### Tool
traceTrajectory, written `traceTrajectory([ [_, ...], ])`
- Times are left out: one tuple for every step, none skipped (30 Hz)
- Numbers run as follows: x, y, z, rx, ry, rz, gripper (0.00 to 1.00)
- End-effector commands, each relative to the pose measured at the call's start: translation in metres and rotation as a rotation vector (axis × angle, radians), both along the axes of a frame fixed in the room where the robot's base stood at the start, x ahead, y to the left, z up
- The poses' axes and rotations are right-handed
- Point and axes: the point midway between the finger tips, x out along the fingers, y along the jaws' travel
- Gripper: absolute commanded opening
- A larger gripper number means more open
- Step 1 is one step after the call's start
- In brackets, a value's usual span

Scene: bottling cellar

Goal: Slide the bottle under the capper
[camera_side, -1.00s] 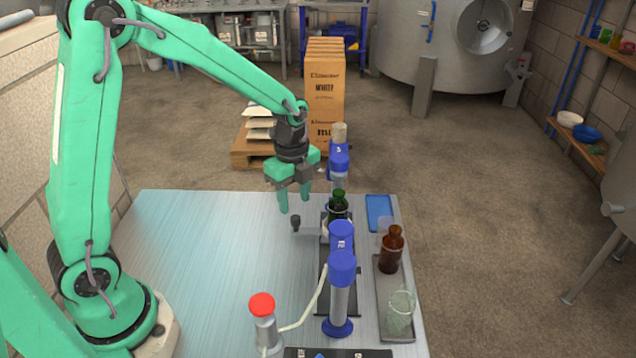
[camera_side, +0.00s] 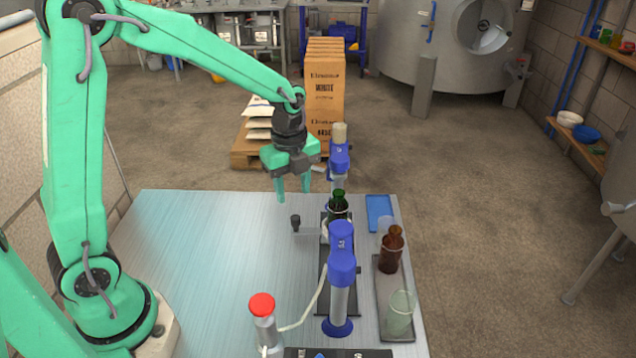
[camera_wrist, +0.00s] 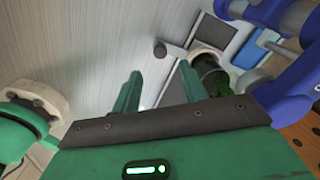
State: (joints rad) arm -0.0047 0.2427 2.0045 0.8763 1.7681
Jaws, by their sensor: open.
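A green bottle (camera_side: 338,208) stands upright on a dark track (camera_side: 322,292), between two blue-headed posts. It also shows in the wrist view (camera_wrist: 212,74). The far post (camera_side: 339,158) has a beige top; the near post (camera_side: 341,275) has a hose. I cannot tell for certain which is the capper. A pale arm with a dark knob (camera_side: 295,221) sticks out left of the bottle; the knob is in the wrist view too (camera_wrist: 160,50). My gripper (camera_side: 293,193) is open and empty, above the table, left of and beyond the bottle and clear of the knob.
A brown bottle (camera_side: 391,252) and a clear glass (camera_side: 400,312) stand on a tray (camera_side: 393,290) at the right. A red-topped cylinder (camera_side: 263,318) with the hose stands in front. A blue pad (camera_side: 379,212) lies back right. The table's left half (camera_side: 200,260) is clear.

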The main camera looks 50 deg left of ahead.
Motion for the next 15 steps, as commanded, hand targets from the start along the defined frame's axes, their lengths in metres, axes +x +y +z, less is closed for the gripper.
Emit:
traceTrajectory([
  [-0.0005, 0.0000, 0.0003, 0.001, -0.004, -0.036, 0.43],
  [-0.0006, 0.0000, 0.0004, 0.001, -0.006, -0.056, 0.43],
  [-0.0008, 0.0000, 0.0005, 0.002, -0.008, -0.081, 0.43],
  [-0.0010, 0.0000, 0.0005, 0.002, -0.009, -0.096, 0.43],
  [-0.0011, -0.0001, 0.0005, 0.003, -0.010, -0.107, 0.43],
  [-0.0012, -0.0001, 0.0005, 0.003, -0.011, -0.118, 0.43],
  [-0.0012, -0.0001, 0.0004, 0.003, -0.011, -0.123, 0.43],
  [-0.0013, 0.0000, 0.0004, 0.003, -0.011, -0.126, 0.43],
  [-0.0012, -0.0001, 0.0003, 0.003, -0.011, -0.126, 0.43],
  [-0.0012, -0.0001, 0.0001, 0.003, -0.011, -0.126, 0.43],
  [-0.0013, 0.0000, -0.0002, 0.003, -0.011, -0.126, 0.43],
  [-0.0013, 0.0000, -0.0009, 0.003, -0.011, -0.125, 0.43],
  [-0.0013, 0.0000, -0.0017, 0.003, -0.010, -0.125, 0.43],
  [-0.0013, 0.0000, -0.0028, 0.003, -0.010, -0.125, 0.43],
  [-0.0012, 0.0000, -0.0047, 0.003, -0.010, -0.124, 0.43],
])
